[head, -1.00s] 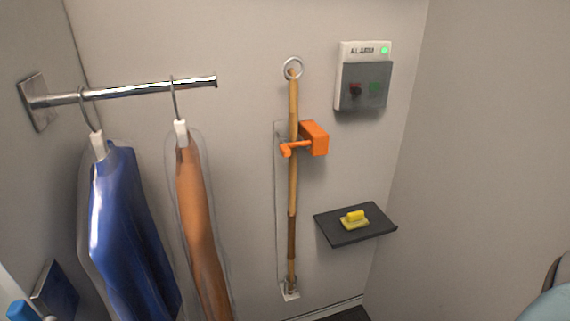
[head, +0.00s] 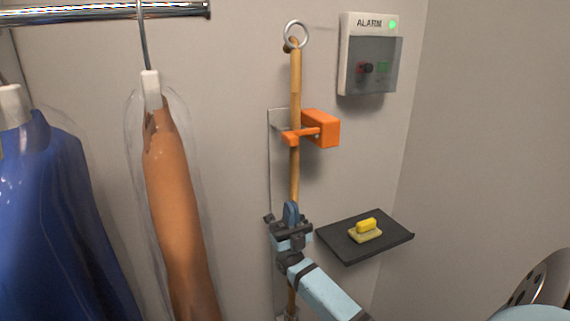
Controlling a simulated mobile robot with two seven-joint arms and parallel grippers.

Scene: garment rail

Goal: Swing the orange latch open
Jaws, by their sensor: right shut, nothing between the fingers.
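The orange latch (head: 318,129) is on the back wall at the middle of the head view. Its block sits right of a wooden pole (head: 295,85), and its arm reaches left across the front of the pole. My right gripper (head: 291,208) is below the latch, in front of the pole, apart from the latch. It is shut and empty, with its fingers pointing up toward the latch, and it hides part of the pole. My left gripper is not in view.
A covered alarm box (head: 368,55) hangs above right of the latch. A dark shelf (head: 345,250) with a yellow-handled block (head: 366,230) juts out at lower right. A bagged orange garment (head: 178,215) and a blue one (head: 55,215) hang from a chrome rail (head: 90,13) at left.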

